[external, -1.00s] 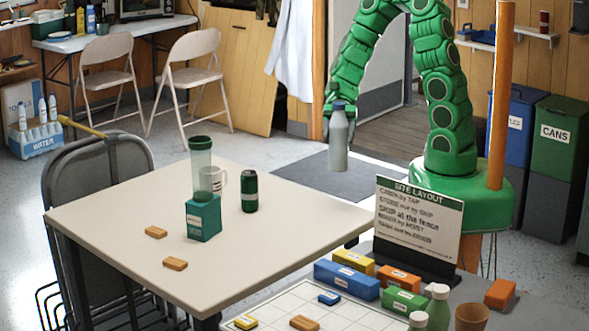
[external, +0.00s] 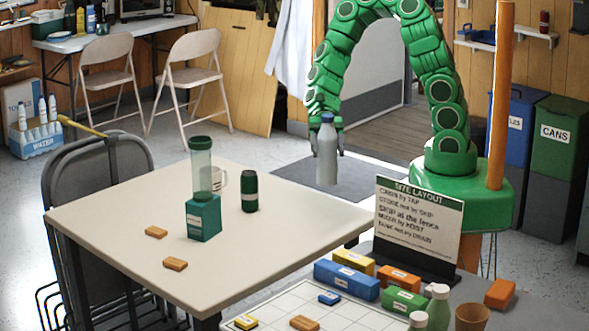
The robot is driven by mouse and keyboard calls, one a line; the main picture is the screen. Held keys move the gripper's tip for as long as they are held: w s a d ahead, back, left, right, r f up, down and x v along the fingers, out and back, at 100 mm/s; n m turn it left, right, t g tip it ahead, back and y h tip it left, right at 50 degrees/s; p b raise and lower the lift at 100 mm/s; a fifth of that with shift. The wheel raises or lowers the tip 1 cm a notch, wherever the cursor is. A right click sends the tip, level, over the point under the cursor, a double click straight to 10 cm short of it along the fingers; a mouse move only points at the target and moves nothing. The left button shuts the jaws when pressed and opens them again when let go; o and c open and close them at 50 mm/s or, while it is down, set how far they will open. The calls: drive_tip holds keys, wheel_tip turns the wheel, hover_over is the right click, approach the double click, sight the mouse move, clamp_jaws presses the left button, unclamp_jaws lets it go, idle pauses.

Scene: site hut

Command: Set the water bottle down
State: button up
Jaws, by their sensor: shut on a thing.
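The water bottle (external: 327,158) is grey with a dark blue cap and hangs upright in the air. My gripper (external: 326,128) is shut on it near its top, with dark fingers on either side of its neck. In the picture the bottle shows beyond the far right part of the cream table (external: 285,235), against the floor and dark mat. I cannot tell exactly how high it is or whether it is over the tabletop.
A "SITE LAYOUT" sign (external: 418,228) stands at the front right, near coloured blocks.

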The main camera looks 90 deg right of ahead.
drive_tip(key=w+a+f, duration=0.2)
drive_tip(key=w+f, duration=0.9)
drive_tip(key=f, duration=0.1)
drive_tip(key=shift+w+a, duration=0.35)
idle(0.4)
drive_tip(key=shift+f, duration=0.15)
drive_tip(key=o, duration=1.4)
drive_tip(key=shift+o, duration=0.2)
